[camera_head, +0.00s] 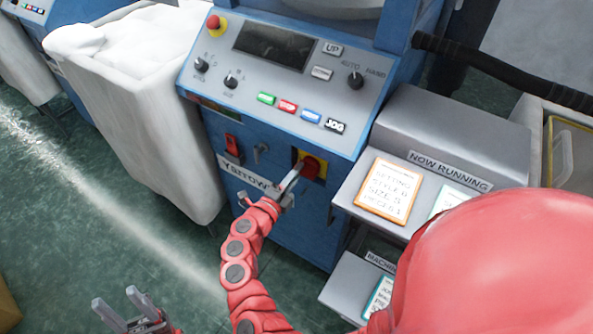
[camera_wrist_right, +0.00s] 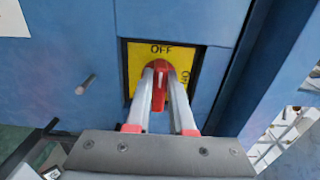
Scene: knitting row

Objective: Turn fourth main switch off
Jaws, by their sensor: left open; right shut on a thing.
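The main switch is a red rotary knob (camera_head: 311,167) on a yellow plate (camera_head: 322,158), low on the front of the blue machine. It also shows in the right wrist view as a red knob (camera_wrist_right: 160,70) on a yellow plate (camera_wrist_right: 136,62), with OFF at its top and ON at its right side. The knob stands nearly upright there, its upper end under OFF. My right gripper (camera_head: 294,180) is shut on the knob, one finger on each side. My left gripper (camera_head: 115,297) is open and empty at the lower left, over the floor.
A control panel (camera_head: 300,85) with several buttons and dials is above the switch. A red rocker switch (camera_head: 232,145) is to its left. A full white bin (camera_head: 150,130) stands left of the machine. A grey stand (camera_head: 415,125) with framed cards is close on the right.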

